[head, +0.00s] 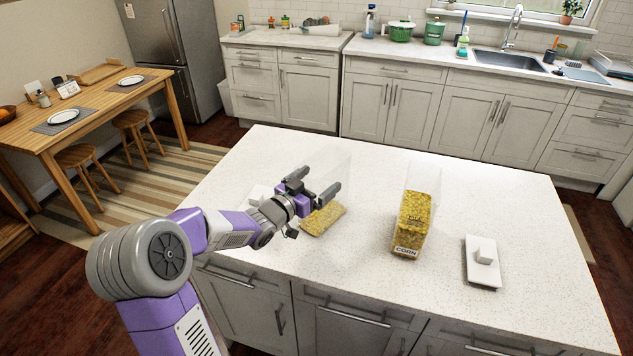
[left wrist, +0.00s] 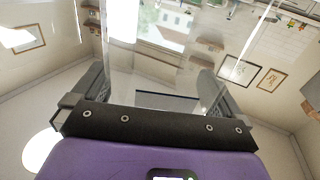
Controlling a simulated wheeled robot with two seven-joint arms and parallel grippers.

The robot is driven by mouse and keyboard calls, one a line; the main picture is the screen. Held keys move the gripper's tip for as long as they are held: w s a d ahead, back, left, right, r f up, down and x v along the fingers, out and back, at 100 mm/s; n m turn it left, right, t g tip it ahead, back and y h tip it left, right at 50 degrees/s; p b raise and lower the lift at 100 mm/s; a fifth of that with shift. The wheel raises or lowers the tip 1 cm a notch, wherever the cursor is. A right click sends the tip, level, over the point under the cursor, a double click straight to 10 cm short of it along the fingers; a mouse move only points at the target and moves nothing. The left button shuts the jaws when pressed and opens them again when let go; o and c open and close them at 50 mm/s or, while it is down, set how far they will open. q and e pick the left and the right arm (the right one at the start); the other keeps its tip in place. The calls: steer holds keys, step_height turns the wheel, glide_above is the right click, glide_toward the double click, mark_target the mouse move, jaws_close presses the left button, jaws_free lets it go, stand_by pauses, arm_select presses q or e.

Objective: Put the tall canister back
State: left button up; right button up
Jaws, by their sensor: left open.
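Two clear canisters stand on the white island top. One canister (head: 323,219), with yellow contents low down, is at my left gripper. The other canister (head: 413,222) is clear, holds yellow contents, is labelled CORN and stands to the right. I cannot tell for sure which one is the tall canister. My left gripper (head: 322,182) is open, with its fingers at the upper clear walls of the left canister. In the left wrist view, clear walls (left wrist: 150,70) show between the two fingers; contact cannot be told. My right gripper is not in view.
A white lid with a square knob (head: 483,262) lies on the island (head: 540,235) at the right. Another white piece (head: 259,194) lies behind my left gripper, partly hidden. The island between the CORN canister and the right lid is clear.

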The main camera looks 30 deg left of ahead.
arm_select(q)
steer(key=s+a+p, duration=0.1)
steer(key=s+a, duration=0.1)
steer(key=s, duration=1)
steer(key=shift+r+p, duration=0.15)
steer(key=shift+p, duration=0.2)
steer(key=shift+w, duration=0.1)
